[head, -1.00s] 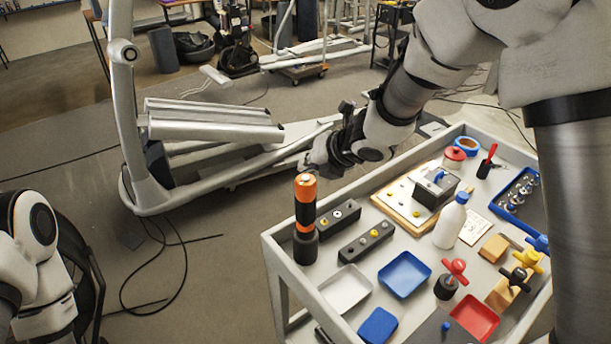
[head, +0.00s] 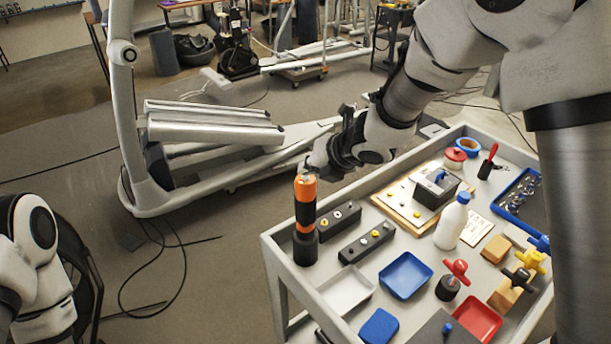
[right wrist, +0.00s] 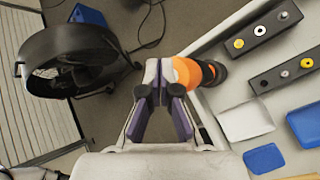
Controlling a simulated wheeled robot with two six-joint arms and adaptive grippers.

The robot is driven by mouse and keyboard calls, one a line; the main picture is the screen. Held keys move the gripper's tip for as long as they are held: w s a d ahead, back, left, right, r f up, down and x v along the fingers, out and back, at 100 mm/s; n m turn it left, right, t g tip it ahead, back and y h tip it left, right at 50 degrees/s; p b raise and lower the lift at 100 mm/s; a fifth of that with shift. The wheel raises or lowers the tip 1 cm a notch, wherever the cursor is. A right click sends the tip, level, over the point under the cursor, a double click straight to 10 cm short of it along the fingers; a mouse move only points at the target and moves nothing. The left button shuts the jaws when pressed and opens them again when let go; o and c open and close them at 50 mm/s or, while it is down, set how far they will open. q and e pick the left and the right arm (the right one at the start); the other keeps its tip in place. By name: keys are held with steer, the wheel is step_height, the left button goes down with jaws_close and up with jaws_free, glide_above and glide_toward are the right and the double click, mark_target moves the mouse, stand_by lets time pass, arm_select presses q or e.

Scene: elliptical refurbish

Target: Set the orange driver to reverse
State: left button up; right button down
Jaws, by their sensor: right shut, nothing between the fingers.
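The orange driver (head: 306,217), orange and black, stands upright in a dark round base at the left edge of the cart. It also shows in the right wrist view (right wrist: 187,75), seen from above, with its orange part just right of the fingertips. My right gripper (head: 312,168) is at the driver's top in the head view. In the right wrist view the gripper (right wrist: 158,88) has its fingertips together with nothing between them, right beside the orange part. I cannot tell whether they touch it. The driver's direction setting cannot be made out. My left gripper is out of view.
The grey cart (head: 285,262) holds two dark blocks with knobs (head: 367,242), a blue tray (head: 405,275), a white tray (head: 347,290), a white bottle (head: 452,222) and several small tools. The elliptical frame (head: 215,125) stands behind, left of the cart.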

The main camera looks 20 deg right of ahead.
mark_target(308, 177)
steer(key=shift+f, duration=0.2)
steer(key=shift+r, duration=0.1)
steer(key=shift+r+p, duration=0.45)
steer(key=shift+r, duration=0.2)
step_height(308, 177, up, 6)
steer(key=p, duration=0.5)
steer(key=shift+f, duration=0.1)
